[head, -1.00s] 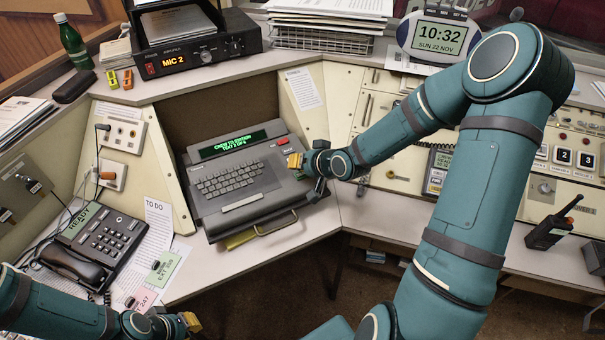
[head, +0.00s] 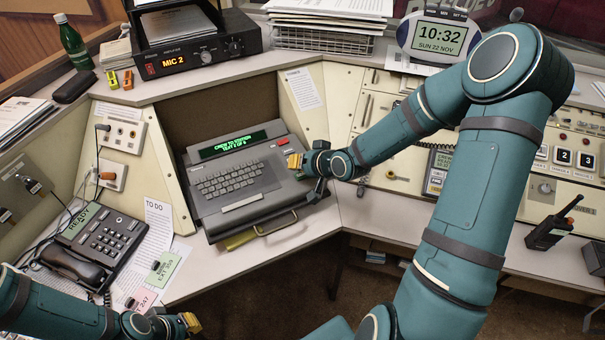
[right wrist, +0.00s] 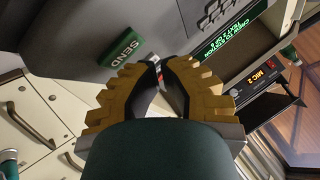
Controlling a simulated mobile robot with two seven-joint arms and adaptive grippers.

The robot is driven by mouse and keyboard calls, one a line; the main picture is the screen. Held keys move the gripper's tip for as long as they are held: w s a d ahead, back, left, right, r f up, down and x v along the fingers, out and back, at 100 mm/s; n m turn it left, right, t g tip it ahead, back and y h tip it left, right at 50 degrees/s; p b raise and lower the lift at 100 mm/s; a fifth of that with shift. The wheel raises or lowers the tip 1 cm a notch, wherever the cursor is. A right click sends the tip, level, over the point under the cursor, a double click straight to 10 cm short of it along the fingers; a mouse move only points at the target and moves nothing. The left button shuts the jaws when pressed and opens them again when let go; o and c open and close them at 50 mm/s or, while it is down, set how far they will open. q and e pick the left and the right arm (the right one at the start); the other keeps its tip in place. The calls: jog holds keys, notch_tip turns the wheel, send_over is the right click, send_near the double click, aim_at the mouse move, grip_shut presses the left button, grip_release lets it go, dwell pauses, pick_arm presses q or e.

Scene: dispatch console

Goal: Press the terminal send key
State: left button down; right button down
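The grey terminal (head: 240,205) stands on the corner desk, with a keyboard, a lit green text display (head: 233,144) and red keys at its upper right. The green SEND key (right wrist: 120,48) shows clearly in the right wrist view, to the upper left of the fingertips and apart from them. My left gripper (head: 191,322) is shut and empty at the bottom left, far from the terminal.
A desk phone (head: 105,235) and paper notes lie left of the terminal. An amplifier (head: 200,50) stands behind it on the shelf. A clock (head: 440,38) and a handheld radio (head: 550,232) are to the right.

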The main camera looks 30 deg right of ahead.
aim_at(301, 178)
jog(key=shift+w+f, duration=0.1)
jog(key=shift+f, duration=0.35)
jog(key=shift+f+b, duration=0.3)
jog(key=shift+b, duration=0.15)
dwell(0.4)
jog(key=shift+r, duration=0.1)
jog(key=shift+r+p, duration=0.7)
jog(key=shift+p, duration=0.1)
jog(key=r+p, duration=0.3)
jog(key=s+r+p, duration=0.1)
jog(key=r, duration=0.1)
jog(key=shift+p, duration=0.35)
jog(key=shift+f, duration=0.1)
dwell(0.9)
